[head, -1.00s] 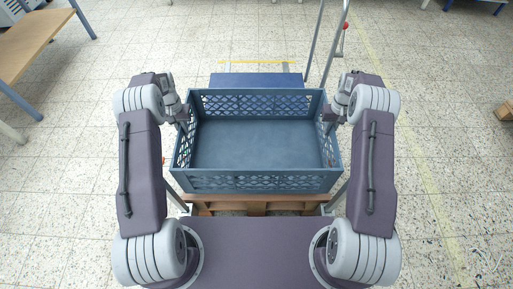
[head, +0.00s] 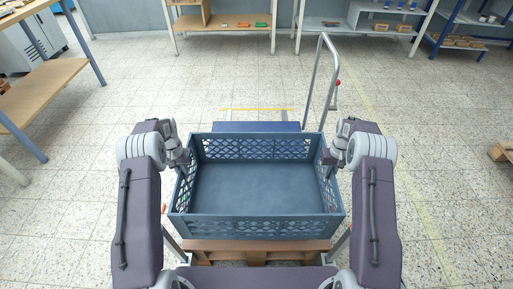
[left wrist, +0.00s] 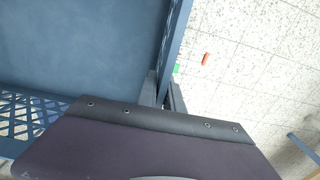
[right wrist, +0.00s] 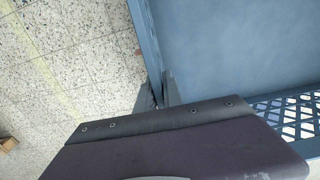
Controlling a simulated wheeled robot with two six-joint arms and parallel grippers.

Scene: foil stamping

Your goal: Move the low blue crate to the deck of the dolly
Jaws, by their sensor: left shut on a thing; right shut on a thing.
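The low blue crate (head: 255,187) is empty and has lattice walls. It is level between my two arms in the head view. My left gripper (head: 187,158) is shut on its left wall, and the fingers straddle the wall in the left wrist view (left wrist: 165,95). My right gripper (head: 328,157) is shut on its right wall, as the right wrist view (right wrist: 158,95) also shows. The dolly's blue deck (head: 256,127) shows just beyond the crate's far wall, with most of it hidden. The dolly's grey handle (head: 321,80) rises at its right side.
A wooden pallet (head: 256,251) lies below the crate's near side; I cannot tell the gap. A wooden table (head: 50,90) stands at the left. Shelves (head: 225,30) line the back. A wooden pallet edge (head: 503,150) shows at the right. The floor around the dolly is clear.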

